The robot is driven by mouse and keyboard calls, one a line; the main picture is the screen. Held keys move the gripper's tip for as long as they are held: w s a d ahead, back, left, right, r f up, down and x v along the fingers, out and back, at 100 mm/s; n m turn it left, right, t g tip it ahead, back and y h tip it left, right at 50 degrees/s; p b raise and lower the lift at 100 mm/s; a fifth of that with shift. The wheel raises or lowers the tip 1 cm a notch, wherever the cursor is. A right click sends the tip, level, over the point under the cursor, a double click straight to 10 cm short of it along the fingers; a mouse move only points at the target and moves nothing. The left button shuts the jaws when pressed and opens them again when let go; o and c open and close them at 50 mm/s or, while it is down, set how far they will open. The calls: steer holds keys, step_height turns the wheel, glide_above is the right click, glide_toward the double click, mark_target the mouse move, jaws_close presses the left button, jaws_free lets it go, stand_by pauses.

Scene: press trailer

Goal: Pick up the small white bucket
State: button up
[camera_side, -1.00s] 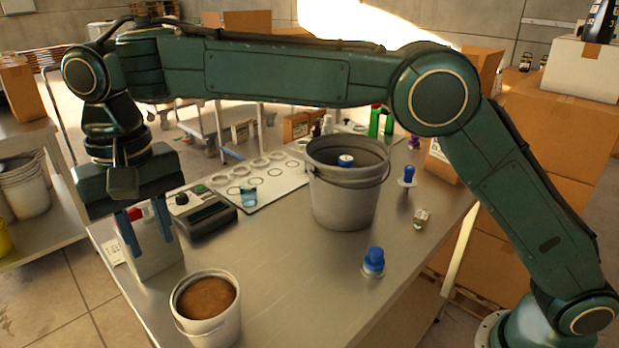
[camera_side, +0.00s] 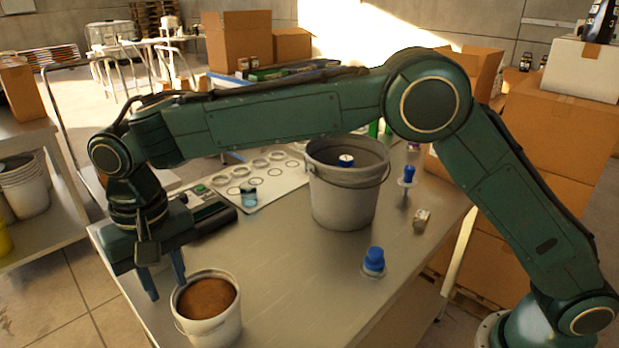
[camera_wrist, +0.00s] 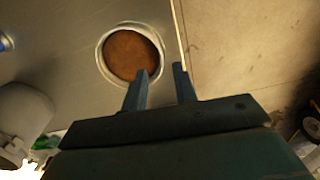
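The small white bucket (camera_side: 214,331) stands upright at the table's near left edge, with brown stuff filling it. It also shows in the wrist view (camera_wrist: 104,68), seen from above. My gripper (camera_side: 167,287) is open, fingers pointing down, just left of and behind the bucket. In the wrist view my fingers (camera_wrist: 161,71) are apart.
A larger grey bucket (camera_side: 343,203) stands mid-table. A blue-capped item (camera_side: 374,261) stands in front of it. The table (camera_side: 285,285) right of the small bucket is clear.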

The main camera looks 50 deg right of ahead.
mark_target(175, 310)
steer(key=shift+f, duration=0.1)
steer(key=shift+f, duration=2.55)
jaws_close()
steer(key=shift+r, duration=0.1)
